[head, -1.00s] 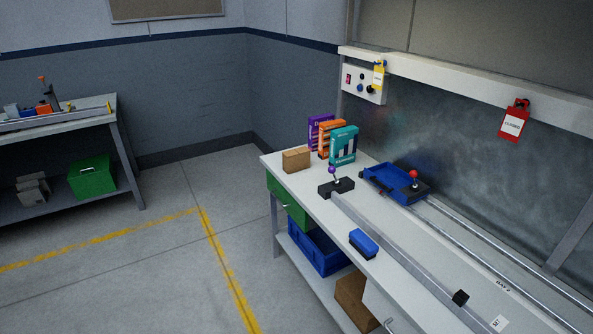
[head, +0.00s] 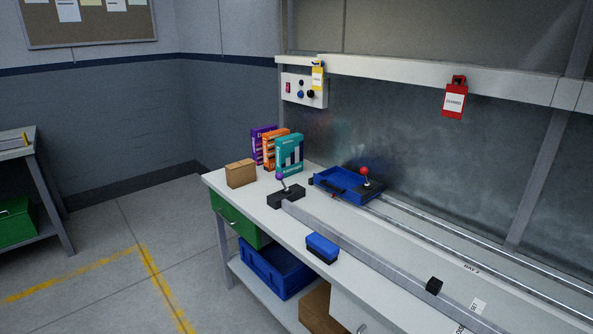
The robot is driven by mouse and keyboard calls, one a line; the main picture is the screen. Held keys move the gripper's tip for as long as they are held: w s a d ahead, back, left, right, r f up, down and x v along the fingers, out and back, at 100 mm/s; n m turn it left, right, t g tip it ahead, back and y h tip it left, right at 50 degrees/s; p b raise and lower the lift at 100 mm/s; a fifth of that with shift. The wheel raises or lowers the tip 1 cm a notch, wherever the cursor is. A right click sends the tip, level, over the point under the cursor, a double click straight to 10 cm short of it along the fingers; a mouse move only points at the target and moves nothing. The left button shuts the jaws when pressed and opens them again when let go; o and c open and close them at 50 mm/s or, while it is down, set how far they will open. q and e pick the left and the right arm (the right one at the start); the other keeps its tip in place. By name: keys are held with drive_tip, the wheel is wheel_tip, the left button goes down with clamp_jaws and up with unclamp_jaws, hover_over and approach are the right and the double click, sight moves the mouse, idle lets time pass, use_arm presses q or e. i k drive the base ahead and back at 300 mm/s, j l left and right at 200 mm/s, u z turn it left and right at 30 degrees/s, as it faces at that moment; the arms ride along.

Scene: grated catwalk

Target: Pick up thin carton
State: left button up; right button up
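Three thin upright boxes stand side by side at the far left end of the workbench: a purple one (head: 256,148), an orange one (head: 269,151) and a teal one (head: 290,154) nearest the camera. The purple and orange boxes are partly hidden by the boxes in front of them. A small brown cardboard carton (head: 240,174) sits to their left near the bench's edge. I cannot tell which of these the task calls the thin carton. Neither of my grippers shows in the head view.
The workbench (head: 260,208) carries a black block with a purple-knobbed lever (head: 286,196), a blue tray (head: 338,184) with a red-knobbed lever, a blue brush-like block (head: 322,248) and long rails. A blue bin (head: 272,268) is below.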

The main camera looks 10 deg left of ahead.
sight(241, 173)
drive_tip(key=i+j+z, duration=0.45)
drive_tip(key=j, duration=0.2)
drive_tip(key=j+z, duration=0.2)
drive_tip(key=i+j+z, duration=0.2)
drive_tip(key=j, duration=0.3)
drive_tip(key=j+z, duration=0.25)
drive_tip(key=j, duration=0.15)
